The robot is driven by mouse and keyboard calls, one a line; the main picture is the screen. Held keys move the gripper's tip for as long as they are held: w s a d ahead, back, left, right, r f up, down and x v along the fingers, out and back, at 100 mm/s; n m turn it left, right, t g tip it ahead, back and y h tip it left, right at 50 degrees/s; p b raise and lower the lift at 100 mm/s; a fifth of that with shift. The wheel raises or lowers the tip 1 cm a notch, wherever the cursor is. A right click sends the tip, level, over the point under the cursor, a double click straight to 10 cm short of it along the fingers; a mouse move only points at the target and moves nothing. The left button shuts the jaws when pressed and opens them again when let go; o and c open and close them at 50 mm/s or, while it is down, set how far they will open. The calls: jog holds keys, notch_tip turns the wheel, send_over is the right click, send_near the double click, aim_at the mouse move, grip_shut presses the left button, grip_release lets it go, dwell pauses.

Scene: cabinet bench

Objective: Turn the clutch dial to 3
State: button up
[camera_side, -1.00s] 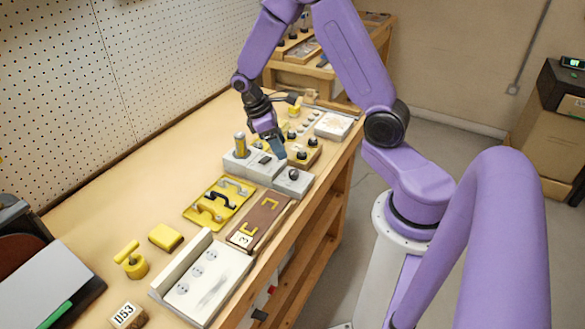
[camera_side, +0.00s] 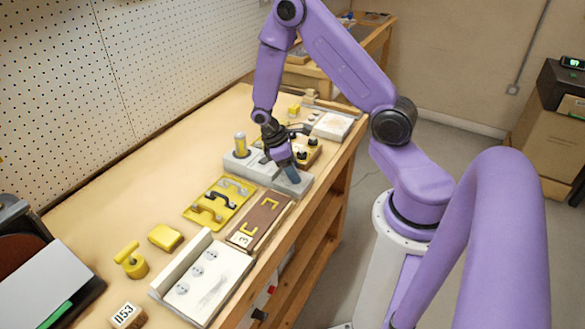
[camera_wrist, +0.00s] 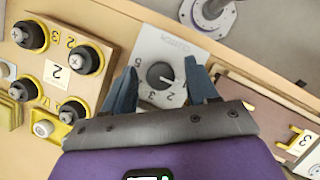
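The clutch dial (camera_wrist: 160,75) is a dark round knob with a white pointer mark on a light grey plate (camera_wrist: 165,45) with numbers around it, in the wrist view. The plate's lettering appears upside down, and I cannot read for sure which number the pointer faces. My gripper (camera_wrist: 161,68) is open, with one blue finger on each side of the knob and gaps to it. In the side view my gripper (camera_side: 292,172) points down at the right end of the grey block (camera_side: 240,166) and hides the dial there. Contact cannot be told.
A panel with several black knobs (camera_wrist: 86,60) lies left of the dial in the wrist view. A brown board with yellow handles (camera_side: 258,220) and a yellow tray of handles (camera_side: 215,203) lie in front of the block. A yellow-topped cylinder (camera_side: 240,142) stands on the block.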

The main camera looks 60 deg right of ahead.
jog(key=c, duration=0.9)
jog(key=shift+m, duration=0.4)
jog(key=m, duration=0.2)
jog(key=m+y, duration=0.1)
jog(key=shift+w+m+g+y, duration=0.1)
jog(key=shift+m+g+y, duration=0.2)
jog(key=shift+m+g, duration=0.1)
jog(key=m+y, duration=0.1)
jog(key=m, duration=0.3)
jog(key=shift+d+m+y, duration=0.15)
jog(key=shift+m+y, duration=0.15)
jog(key=shift+y, duration=0.1)
jog(key=m, duration=0.2)
jog(key=m+y, duration=0.1)
jog(key=m, duration=0.1)
jog(key=shift+m+t+y, duration=0.3)
jog(key=shift+t, duration=0.1)
jog(key=shift+d+m+t+y, duration=0.15)
jog(key=shift+m+t+y, duration=0.35)
jog(key=shift+m, duration=1.4)
